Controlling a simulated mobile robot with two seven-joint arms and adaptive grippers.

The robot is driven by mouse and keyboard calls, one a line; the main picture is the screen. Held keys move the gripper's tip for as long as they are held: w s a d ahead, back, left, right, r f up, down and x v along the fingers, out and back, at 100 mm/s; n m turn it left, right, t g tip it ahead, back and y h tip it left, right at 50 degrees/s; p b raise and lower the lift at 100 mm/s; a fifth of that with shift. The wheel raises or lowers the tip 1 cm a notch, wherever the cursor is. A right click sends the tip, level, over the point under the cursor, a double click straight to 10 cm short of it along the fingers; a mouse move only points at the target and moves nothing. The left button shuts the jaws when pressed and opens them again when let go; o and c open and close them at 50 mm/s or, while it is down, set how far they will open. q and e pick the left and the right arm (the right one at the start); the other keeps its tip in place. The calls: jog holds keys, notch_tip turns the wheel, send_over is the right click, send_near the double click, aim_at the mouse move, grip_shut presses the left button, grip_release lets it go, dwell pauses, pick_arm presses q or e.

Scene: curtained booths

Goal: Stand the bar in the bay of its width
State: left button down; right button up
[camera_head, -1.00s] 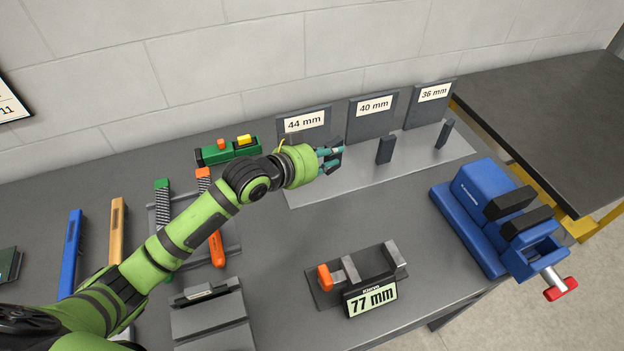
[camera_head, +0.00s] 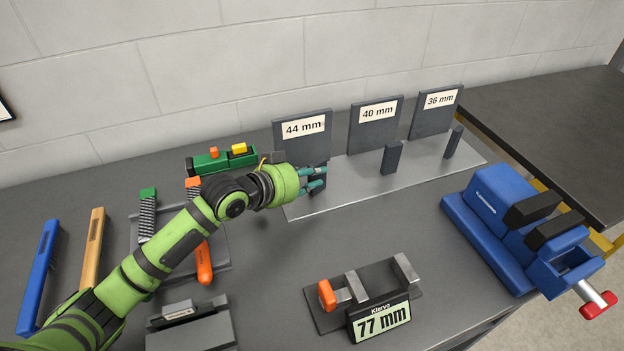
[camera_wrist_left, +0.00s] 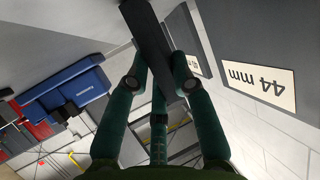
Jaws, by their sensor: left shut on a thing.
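A grey plate (camera_head: 365,180) carries three upright bay panels: 44 mm (camera_head: 303,137), 40 mm (camera_head: 374,126) and 36 mm (camera_head: 436,112). Dark posts (camera_head: 392,158) (camera_head: 453,142) stand in front of the panels. My left gripper (camera_head: 318,180) is low in front of the 44 mm panel. It is shut on a dark bar, which shows between its fingers in the left wrist view (camera_wrist_left: 147,35). In the head view the gripper mostly hides the bar, and whether its foot touches the plate cannot be told. My right gripper is not in view.
A gauge reading 77 mm (camera_head: 380,318) stands at the front. A blue vise (camera_head: 510,215) is at the right. A green block with coloured buttons (camera_head: 222,160) and several handled tools (camera_head: 202,258) are around my left arm. The bench between plate and gauge is clear.

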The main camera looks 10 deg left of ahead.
pick_arm(q)
jog(key=shift+r, duration=0.1)
jog(key=c, duration=1.5)
grip_release()
jog(key=shift+s+f, duration=0.1)
jog(key=shift+f, duration=0.15)
jog(key=o, duration=0.4)
jog(key=shift+o, duration=0.2)
jog(key=shift+r, duration=0.15)
jog(key=shift+s+a+r, duration=0.1)
jog(key=shift+s+r, duration=0.05)
jog(key=b+v, duration=0.1)
jog(key=v, duration=1)
jog(key=shift+s+a+b, duration=0.15)
jog(key=shift+s+b, duration=0.05)
jog(key=shift+b, duration=0.2)
